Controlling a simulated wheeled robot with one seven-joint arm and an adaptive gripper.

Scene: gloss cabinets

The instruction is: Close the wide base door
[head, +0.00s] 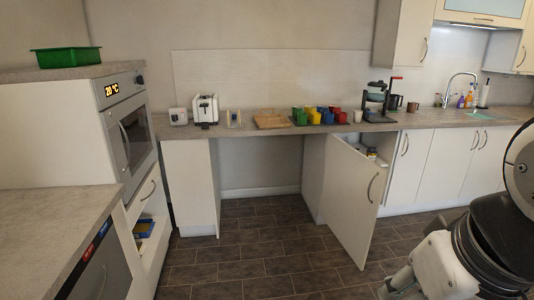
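The base door (350,205) is a white door standing ajar under the worktop, right of the open knee space. Its free edge juts out into the room, with a curved metal handle (373,187) near that edge. Its far left side meets the cabinet. Jars or tins (371,153) show inside the cabinet above the door's top edge. Parts of my arm fill the lower right, apart from the door in the picture. My gripper's fingers cannot be made out there.
Shut white base doors (435,160) continue to the right. A worktop (440,118) carries colored mugs (315,115), a coffee machine (376,98) and a toaster (205,108). The dark tiled floor (265,260) before the door is clear.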

